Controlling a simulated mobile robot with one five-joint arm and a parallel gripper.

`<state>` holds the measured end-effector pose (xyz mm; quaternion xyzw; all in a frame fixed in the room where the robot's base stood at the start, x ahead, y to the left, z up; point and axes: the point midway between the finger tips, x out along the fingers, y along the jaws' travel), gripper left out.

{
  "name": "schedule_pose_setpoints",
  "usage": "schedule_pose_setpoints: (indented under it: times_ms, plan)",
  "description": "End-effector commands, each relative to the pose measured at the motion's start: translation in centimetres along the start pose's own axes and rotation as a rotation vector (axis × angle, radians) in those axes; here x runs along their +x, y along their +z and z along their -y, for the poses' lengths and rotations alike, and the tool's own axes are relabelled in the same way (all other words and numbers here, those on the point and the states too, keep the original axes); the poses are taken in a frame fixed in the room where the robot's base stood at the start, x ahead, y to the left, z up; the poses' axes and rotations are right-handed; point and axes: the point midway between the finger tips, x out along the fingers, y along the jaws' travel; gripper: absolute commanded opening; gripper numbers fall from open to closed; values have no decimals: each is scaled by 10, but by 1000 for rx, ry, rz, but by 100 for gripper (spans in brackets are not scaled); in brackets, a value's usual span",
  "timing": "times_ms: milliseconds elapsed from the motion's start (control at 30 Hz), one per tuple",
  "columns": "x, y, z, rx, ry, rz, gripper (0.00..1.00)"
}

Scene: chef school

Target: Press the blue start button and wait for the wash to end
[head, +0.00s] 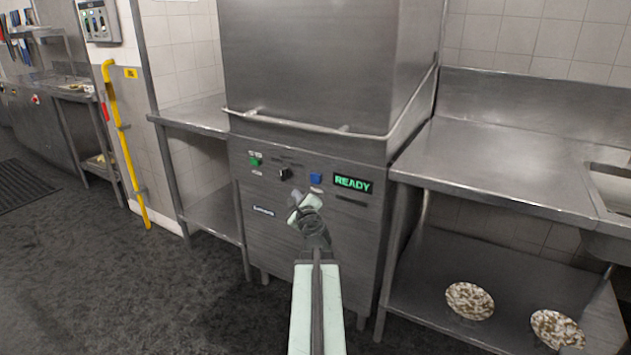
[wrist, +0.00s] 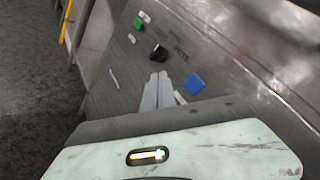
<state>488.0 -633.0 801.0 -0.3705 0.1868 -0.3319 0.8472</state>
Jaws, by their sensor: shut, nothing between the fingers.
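The blue start button (head: 316,179) is on the front panel of a steel dishwasher (head: 310,60), left of a green display (head: 353,184) reading READY. The dishwasher's hood is down. The blue button also shows in the wrist view (wrist: 194,84), right of my fingertips. My gripper (head: 296,196) is shut and empty, in front of the panel. In the head view its tips are just below and left of the blue button. In the wrist view the tips (wrist: 160,76) lie between the black knob (wrist: 158,52) and the blue button, apart from the button.
A green button (head: 255,161) and the black knob (head: 284,174) are left of the blue button. A bar handle (head: 300,125) crosses above the panel. Steel counters (head: 490,165) flank the machine. Two speckled round items (head: 469,300) lie on the lower right shelf. Dark floor is clear at left.

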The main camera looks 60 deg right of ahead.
Motion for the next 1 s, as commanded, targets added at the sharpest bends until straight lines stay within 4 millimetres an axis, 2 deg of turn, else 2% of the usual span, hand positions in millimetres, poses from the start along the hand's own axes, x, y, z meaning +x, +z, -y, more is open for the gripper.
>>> schedule_pose_setpoints:
  times_ms: [167,600,1000]
  plan:
    - [11,-7,7,-1,0,0,0]
    - [54,-39,39,-1,-1,-2,0]
    - [60,-44,44,-1,0,-1,0]
